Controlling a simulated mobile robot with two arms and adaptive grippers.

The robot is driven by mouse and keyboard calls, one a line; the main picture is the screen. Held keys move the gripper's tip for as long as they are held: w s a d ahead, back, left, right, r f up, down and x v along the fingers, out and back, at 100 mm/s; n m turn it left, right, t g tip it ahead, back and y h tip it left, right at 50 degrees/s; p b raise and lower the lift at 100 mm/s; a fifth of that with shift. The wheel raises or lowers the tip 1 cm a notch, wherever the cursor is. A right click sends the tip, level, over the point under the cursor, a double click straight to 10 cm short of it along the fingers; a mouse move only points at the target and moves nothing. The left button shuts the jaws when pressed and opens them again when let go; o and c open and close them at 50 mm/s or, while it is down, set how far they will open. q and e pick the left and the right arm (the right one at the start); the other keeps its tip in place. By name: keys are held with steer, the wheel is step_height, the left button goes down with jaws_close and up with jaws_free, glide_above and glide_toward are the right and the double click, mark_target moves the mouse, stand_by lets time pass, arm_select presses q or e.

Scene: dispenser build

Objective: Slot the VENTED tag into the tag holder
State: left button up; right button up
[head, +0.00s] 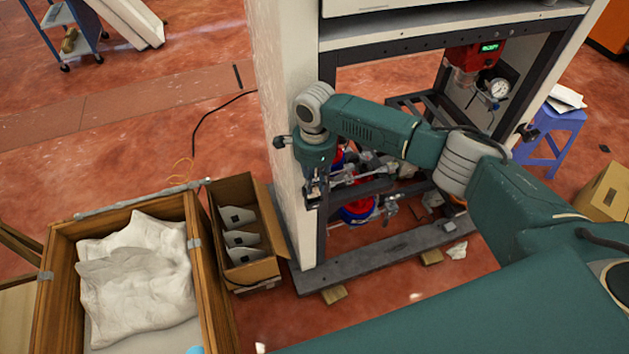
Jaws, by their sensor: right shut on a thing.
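My right gripper (313,193) is at the front of the white post of the dispenser frame (283,130), pointing down. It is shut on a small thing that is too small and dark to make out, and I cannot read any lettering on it. I cannot pick out the VENTED tag or the tag holder for sure; the gripper and wrist cover part of the post. I cannot tell whether the held thing touches the post. My left gripper is not in view.
A cardboard box (275,268) with grey plates in it stands left of the post. Beside it is a wooden crate (212,315) holding a white sack (135,280). A red unit (470,57) and a gauge (499,88) hang inside the frame. A blue stool (560,125) stands right.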

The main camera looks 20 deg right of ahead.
steer(key=shift+f+b, duration=0.55)
steer(key=shift+f, duration=1.65)
stand_by(0.5)
steer(key=o, duration=1.3)
steer(key=shift+r+p, duration=3.05)
steer(key=shift+p, duration=0.9)
